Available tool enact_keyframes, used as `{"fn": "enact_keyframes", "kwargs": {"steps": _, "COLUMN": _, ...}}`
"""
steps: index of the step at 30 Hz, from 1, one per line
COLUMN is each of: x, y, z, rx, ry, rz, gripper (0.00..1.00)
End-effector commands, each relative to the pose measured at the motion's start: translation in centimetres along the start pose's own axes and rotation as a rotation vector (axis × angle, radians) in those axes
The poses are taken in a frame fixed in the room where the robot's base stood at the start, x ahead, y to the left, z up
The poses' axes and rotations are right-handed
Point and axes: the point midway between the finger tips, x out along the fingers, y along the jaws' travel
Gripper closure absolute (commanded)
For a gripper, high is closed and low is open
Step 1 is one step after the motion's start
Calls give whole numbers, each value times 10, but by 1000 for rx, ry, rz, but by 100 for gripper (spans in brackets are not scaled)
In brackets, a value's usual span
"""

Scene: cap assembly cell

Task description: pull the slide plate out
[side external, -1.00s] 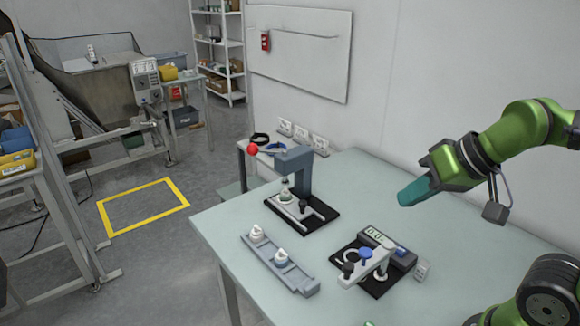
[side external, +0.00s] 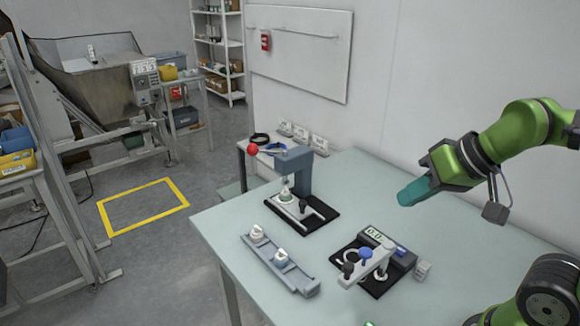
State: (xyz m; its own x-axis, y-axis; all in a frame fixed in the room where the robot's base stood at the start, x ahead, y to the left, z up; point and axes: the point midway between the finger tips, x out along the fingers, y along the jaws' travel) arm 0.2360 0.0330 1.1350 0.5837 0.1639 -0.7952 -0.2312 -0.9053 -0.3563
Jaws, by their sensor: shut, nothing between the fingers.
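The press (side external: 296,163) stands on a black base at the back left of the table, with a red ball on its lever. The slide plate (side external: 292,210) is a pale strip low in the press, on the black base. A small white and green part (side external: 285,196) sits on it under the press head. A dark knob (side external: 303,204) stands beside that part. My gripper (side external: 402,198), with teal fingers, is shut and empty. It hangs above the right part of the table, well to the right of the press and apart from everything.
A grey rail (side external: 280,266) with two white-capped parts lies at the table's front left. A gauge unit (side external: 388,246) with a display, a pale arm and knobs stands on a black base at front centre. A small block (side external: 422,270) is beside it. Table between press and gripper is clear.

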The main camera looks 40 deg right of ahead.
Motion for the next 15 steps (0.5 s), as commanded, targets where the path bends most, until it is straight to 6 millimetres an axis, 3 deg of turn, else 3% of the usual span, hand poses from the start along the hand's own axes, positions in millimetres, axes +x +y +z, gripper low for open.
{"fn": "enact_keyframes", "kwargs": {"steps": 4, "x": 0, "y": 0, "z": 0, "rx": 0, "ry": 0, "rz": 0, "gripper": 97}}
{"fn": "enact_keyframes", "kwargs": {"steps": 10, "x": 16, "y": 3, "z": 1, "rx": 11, "ry": -67, "rz": 27, "gripper": 66}}
{"fn": "enact_keyframes", "kwargs": {"steps": 13, "x": 29, "y": -2, "z": -20, "rx": 11, "ry": -112, "rz": 53, "gripper": 51}}
{"fn": "enact_keyframes", "kwargs": {"steps": 15, "x": 40, "y": -7, "z": -41, "rx": 0, "ry": -152, "rz": 76, "gripper": 50}}
